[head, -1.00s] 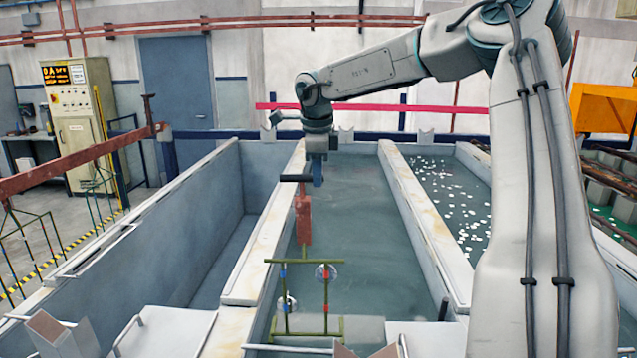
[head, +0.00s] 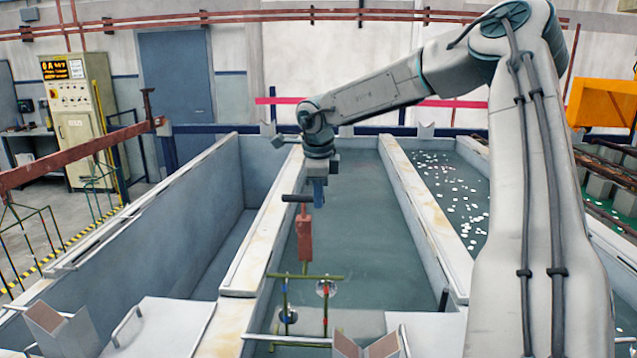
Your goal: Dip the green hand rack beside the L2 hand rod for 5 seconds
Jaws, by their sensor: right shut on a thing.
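The green rack (head: 306,277) hangs upright from its red handle (head: 304,238), with small round parts on its two legs. My right gripper (head: 318,192) is shut on the dark grip at the top of the handle. I cannot tell which rod is the L2 hand rod. My left gripper is not in view.
An empty-looking tank (head: 190,230) lies to the left and a tank with white floating bits (head: 450,195) to the right, past pale walls. A red beam (head: 80,158) with hanging racks runs at left. V-shaped holders (head: 60,325) stand in front.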

